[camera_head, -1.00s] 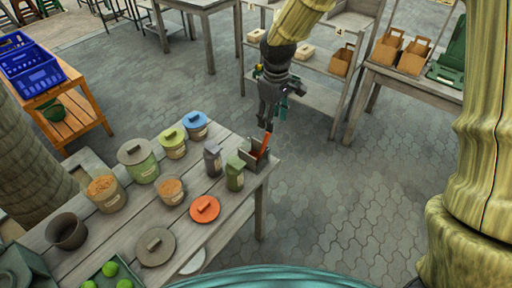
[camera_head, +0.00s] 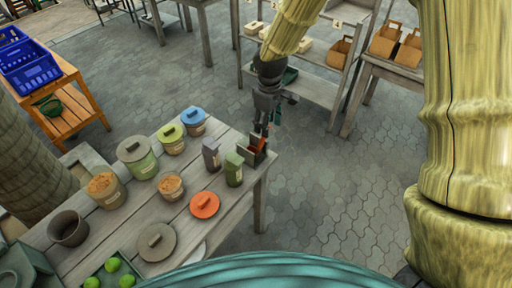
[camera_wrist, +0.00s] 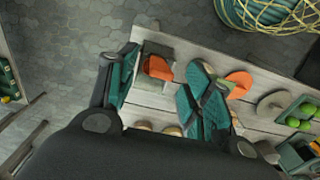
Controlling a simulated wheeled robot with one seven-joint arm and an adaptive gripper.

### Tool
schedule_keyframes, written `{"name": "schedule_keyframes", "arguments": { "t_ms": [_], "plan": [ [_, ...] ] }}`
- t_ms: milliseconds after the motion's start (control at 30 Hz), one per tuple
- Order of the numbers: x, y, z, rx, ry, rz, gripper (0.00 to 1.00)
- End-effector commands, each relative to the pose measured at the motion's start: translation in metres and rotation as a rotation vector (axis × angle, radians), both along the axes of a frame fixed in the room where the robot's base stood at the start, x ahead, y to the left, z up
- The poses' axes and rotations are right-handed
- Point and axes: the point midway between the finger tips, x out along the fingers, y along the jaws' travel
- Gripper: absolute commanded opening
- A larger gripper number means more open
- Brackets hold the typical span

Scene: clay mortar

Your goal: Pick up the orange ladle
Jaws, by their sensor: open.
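The orange ladle (camera_wrist: 158,68) stands in a small grey box (camera_wrist: 158,48) at the table's far right corner, its orange part showing at the box's opening. In the head view the ladle is mostly hidden behind my gripper (camera_head: 263,128), and the box (camera_head: 249,156) shows just below the fingers. My gripper is open and points down over the box. In the wrist view its teal-padded fingers (camera_wrist: 155,78) stand apart, one to the left of the ladle and one to its right. I cannot tell whether either touches it.
An orange lid (camera_head: 205,205), several canisters and a crate of green fruit (camera_head: 112,275) share the wooden table (camera_head: 195,178).

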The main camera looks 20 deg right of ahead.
Motion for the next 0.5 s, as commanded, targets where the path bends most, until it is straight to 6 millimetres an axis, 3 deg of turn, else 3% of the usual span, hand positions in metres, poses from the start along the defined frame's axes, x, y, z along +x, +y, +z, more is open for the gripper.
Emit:
{"name": "schedule_keyframes", "arguments": {
  "t_ms": [500],
  "plan": [
    [0.002,0.004,-0.038,-0.001,0.001,0.000,0.50]
  ]
}}
